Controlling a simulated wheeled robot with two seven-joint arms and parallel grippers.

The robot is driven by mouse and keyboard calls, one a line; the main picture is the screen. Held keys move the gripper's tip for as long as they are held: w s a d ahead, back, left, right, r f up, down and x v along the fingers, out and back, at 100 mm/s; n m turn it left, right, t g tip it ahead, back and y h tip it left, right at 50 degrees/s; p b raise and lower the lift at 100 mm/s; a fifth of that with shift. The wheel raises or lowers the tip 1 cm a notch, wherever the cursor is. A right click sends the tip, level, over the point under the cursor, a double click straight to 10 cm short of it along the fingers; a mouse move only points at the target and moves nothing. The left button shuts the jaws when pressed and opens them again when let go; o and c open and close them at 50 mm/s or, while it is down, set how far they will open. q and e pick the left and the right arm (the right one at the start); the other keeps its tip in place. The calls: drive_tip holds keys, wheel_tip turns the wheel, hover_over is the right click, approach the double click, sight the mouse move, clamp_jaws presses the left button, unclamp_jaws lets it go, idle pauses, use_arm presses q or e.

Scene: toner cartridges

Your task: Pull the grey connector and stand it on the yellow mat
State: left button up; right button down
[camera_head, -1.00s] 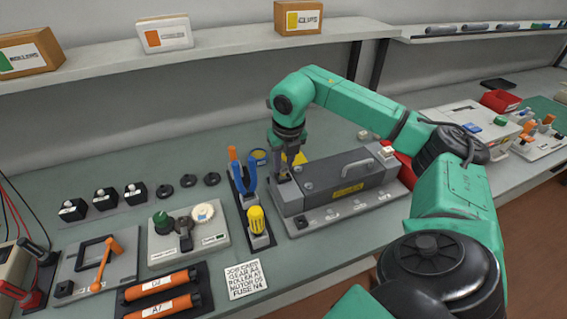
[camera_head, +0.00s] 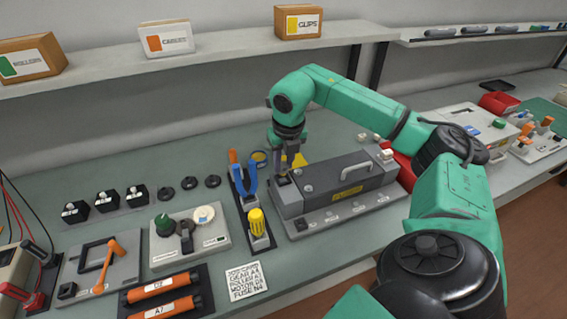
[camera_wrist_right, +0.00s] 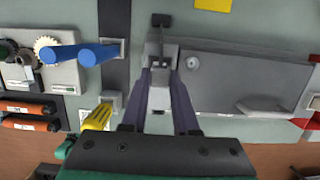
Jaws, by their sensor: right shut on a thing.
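My right gripper (camera_head: 284,171) points down at the left end of the long grey fuser unit (camera_head: 348,183). It is shut on the grey connector, a small block that shows between the fingertips in the right wrist view (camera_wrist_right: 154,48). The connector is at the end of the unit; I cannot tell whether it is still seated. The fingers hide much of it in the head view. The yellow mat (camera_head: 301,159) shows partly behind the gripper and unit; its edge is at the top of the right wrist view (camera_wrist_right: 213,4). My left gripper is not in view.
A dark rack with blue pliers (camera_head: 248,184) and a yellow-handled tool (camera_head: 257,222) stands close left of the unit. A red bin (camera_head: 404,172) is at its right end. A shelf (camera_head: 200,65) runs above the back. Round black discs lie left on the bench.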

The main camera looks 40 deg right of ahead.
sight(283, 165)
drive_tip(key=shift+r+p, duration=0.9)
drive_tip(key=shift+r, duration=0.25)
wheel_tip(283, 165, up, 4)
drive_tip(key=p, duration=0.3)
drive_tip(key=shift+r, duration=0.1)
